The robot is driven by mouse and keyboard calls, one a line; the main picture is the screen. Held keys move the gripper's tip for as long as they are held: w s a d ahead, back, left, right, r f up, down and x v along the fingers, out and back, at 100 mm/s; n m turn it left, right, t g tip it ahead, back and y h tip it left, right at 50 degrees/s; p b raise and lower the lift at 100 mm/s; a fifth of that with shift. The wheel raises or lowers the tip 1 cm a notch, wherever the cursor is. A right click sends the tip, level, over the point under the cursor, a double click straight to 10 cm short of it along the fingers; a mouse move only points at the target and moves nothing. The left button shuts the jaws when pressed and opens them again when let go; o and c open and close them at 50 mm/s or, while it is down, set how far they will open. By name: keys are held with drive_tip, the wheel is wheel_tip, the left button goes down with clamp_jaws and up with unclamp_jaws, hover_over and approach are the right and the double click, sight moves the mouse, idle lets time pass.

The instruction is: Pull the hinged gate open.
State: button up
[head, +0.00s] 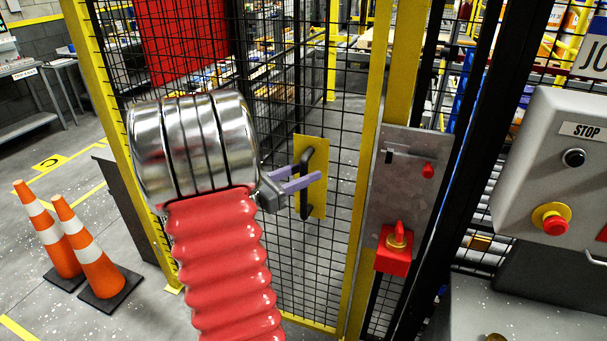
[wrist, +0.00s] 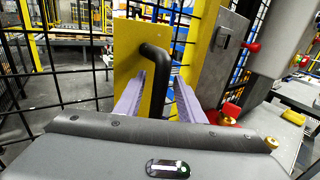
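The hinged gate is a black mesh panel (head: 290,255) in a yellow frame, and it appears to stand shut against the yellow post (head: 374,150). A black handle (head: 306,198) is fixed to a yellow plate (head: 318,203) on it. My gripper (head: 312,173) reaches the handle from the left with its two lavender fingers apart. In the wrist view, the handle (wrist: 157,80) stands between the fingers of my gripper (wrist: 160,88), with gaps on both sides. Its lower end is hidden behind the gripper body.
Right of the gate is a grey latch plate (head: 405,190) with a red knob (head: 428,170) and a red switch box (head: 395,255). A grey control box (head: 545,160) with a stop button stands further right. Two orange cones (head: 88,250) stand on the floor at left.

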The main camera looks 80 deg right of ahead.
drive_tip(key=shift+c, duration=0.5)
clamp_jaws()
